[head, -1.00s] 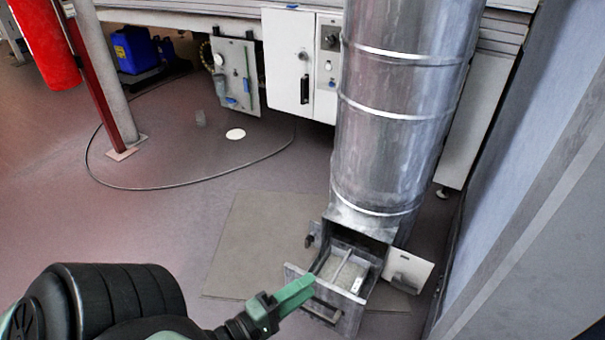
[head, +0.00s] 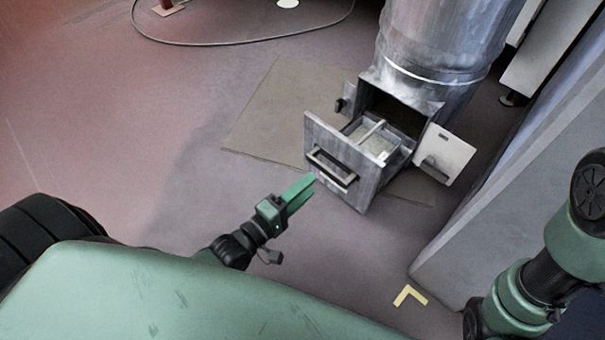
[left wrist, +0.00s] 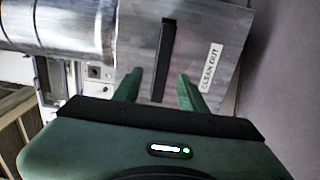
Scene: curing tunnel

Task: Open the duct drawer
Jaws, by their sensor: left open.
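The duct drawer (head: 366,189) stands pulled out of the square opening at the foot of the metal duct (head: 424,45). Its grey front carries a dark bar handle (head: 332,166), and the inside holds pale material with a bar across it. My left gripper (head: 309,182) is open and empty, just in front of the drawer front at its lower left in the head view. In the left wrist view the handle (left wrist: 164,55) lies between and beyond the open fingers (left wrist: 158,88), with a CLEAN OUT label (left wrist: 212,67) beside it. My right arm shows at lower right; its gripper is out of frame.
A small white hatch door (head: 446,155) hangs open to the right of the duct opening. A flat mat (head: 268,125) lies under the duct. A grey-blue panel (head: 500,210) closes off the right.

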